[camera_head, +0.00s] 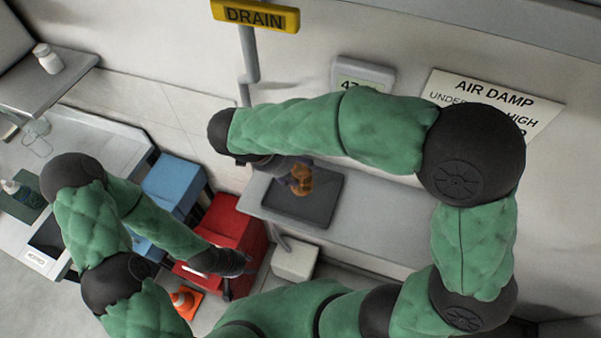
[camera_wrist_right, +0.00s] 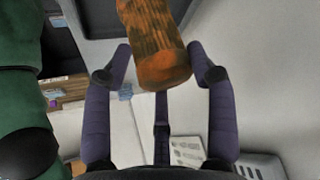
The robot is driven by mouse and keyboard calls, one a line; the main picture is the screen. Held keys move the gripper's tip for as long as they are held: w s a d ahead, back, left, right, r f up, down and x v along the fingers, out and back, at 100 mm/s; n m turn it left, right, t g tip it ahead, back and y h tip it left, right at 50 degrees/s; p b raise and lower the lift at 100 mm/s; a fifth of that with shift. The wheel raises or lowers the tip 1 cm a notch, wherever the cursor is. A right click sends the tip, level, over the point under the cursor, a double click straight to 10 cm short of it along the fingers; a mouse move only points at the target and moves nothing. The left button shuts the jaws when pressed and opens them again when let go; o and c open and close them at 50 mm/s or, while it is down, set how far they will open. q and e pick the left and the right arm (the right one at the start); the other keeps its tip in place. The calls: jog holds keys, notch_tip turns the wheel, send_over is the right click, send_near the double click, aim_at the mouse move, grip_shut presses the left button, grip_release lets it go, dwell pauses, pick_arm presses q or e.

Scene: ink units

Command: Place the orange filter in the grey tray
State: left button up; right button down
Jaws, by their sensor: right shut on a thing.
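The orange filter (camera_head: 302,181) is a brownish-orange cylinder and appears over the dark grey tray (camera_head: 318,211) on the shelf in the head view. I cannot tell whether it touches the tray floor. My right gripper (camera_head: 290,170) is shut on the filter, its dark fingers partly hidden by my forearm. In the right wrist view the filter (camera_wrist_right: 155,50) stands out between the purple-grey fingers of the gripper (camera_wrist_right: 163,72). My left gripper (camera_head: 228,278) hangs low in front of the red bin, apart from the filter; its fingers are too small to judge.
The pale shelf (camera_head: 375,221) right of the tray is clear. A red bin (camera_head: 228,228) and a blue bin (camera_head: 173,183) stand to the left. An orange cone (camera_head: 184,301) and a white box (camera_head: 295,260) are on the floor. A yellow drain sign (camera_head: 255,17) is above.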

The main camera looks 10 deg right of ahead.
jog(key=shift+w+d+f, duration=0.2)
jog(key=shift+d+f, duration=0.1)
jog(key=shift+f, duration=1.7)
jog(key=shift+f, duration=0.15)
jog(key=shift+c, duration=1.9)
grip_release()
jog(key=shift+r, duration=0.2)
jog(key=v, duration=1.2)
jog(key=shift+p, duration=0.3)
